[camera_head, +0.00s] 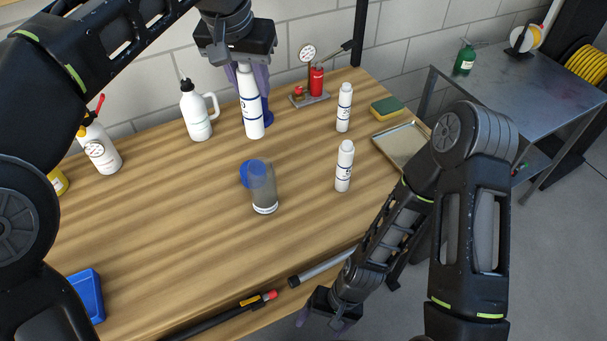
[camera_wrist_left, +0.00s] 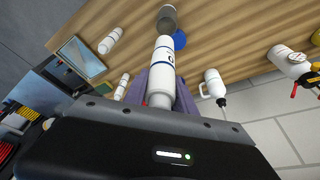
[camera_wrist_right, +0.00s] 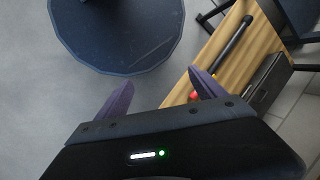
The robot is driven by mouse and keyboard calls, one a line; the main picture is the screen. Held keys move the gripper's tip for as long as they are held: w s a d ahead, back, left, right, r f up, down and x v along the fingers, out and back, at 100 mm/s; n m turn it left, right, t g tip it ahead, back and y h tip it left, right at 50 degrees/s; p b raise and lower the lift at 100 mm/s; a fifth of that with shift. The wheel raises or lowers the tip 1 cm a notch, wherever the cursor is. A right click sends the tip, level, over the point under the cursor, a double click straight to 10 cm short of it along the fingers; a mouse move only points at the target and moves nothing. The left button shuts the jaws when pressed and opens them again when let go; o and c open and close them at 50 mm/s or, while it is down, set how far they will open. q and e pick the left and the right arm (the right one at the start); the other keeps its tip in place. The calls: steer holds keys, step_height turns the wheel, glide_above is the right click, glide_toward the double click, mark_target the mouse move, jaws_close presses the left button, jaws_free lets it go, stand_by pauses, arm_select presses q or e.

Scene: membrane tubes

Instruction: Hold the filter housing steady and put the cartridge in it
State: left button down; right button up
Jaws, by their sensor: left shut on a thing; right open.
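My left gripper (camera_head: 250,72) is shut on the upper end of a tall white cartridge (camera_head: 253,115) with blue markings. The cartridge is upright in the head view, behind the housing; I cannot tell if its lower end touches the table. It also fills the middle of the left wrist view (camera_wrist_left: 161,65). The grey see-through filter housing (camera_head: 264,192) stands on the table, apart from both grippers, with a blue round part (camera_head: 248,173) at its left. It also shows at the top of the left wrist view (camera_wrist_left: 167,16). My right gripper (camera_head: 321,316) is open and empty, off the table's front edge.
Two smaller white bottles (camera_head: 344,108) (camera_head: 345,167) stand right of the housing, near a metal tray (camera_head: 402,146) and a sponge (camera_head: 387,107). A white jug (camera_head: 196,112) stands left of the cartridge. Rods (camera_head: 322,268) lie along the front edge.

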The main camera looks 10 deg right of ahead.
mark_target(264, 192)
steer(key=w+a+r+m+y, duration=0.2)
steer(key=a+r+m+y, duration=0.1)
steer(key=r, duration=0.4)
steer(key=w+a+r+m+y, duration=0.2)
steer(key=a+r+y, duration=0.1)
steer(key=r, duration=0.5)
steer(key=w+a+r+m+y, duration=0.3)
steer(key=r, duration=0.4)
steer(key=w+d+m+t, duration=0.1)
steer(key=w, duration=0.1)
steer(key=w+d+r+m+t, duration=0.1)
steer(key=w+m, duration=0.1)
steer(key=w, duration=0.1)
steer(key=w+d+m+t+y, duration=0.1)
steer(key=w+m, duration=0.1)
steer(key=shift+w+d+r+t, duration=0.2)
steer(key=shift+d+r+t, duration=0.15)
steer(key=shift+r+t, duration=0.05)
steer(key=w+d+m+t, duration=0.1)
steer(key=w+d+m, duration=0.1)
steer(key=w+d+m+t, duration=0.1)
steer(key=w+d+m, duration=0.1)
steer(key=w, duration=0.1)
steer(key=w+d+m+t+h, duration=0.1)
steer(key=w+d+m+t, duration=0.1)
steer(key=shift+w+d+r, duration=0.2)
steer(key=shift+w+r, duration=0.05)
steer(key=shift+r, duration=0.05)
steer(key=shift+a, duration=0.1)
steer(key=x, duration=1.2)
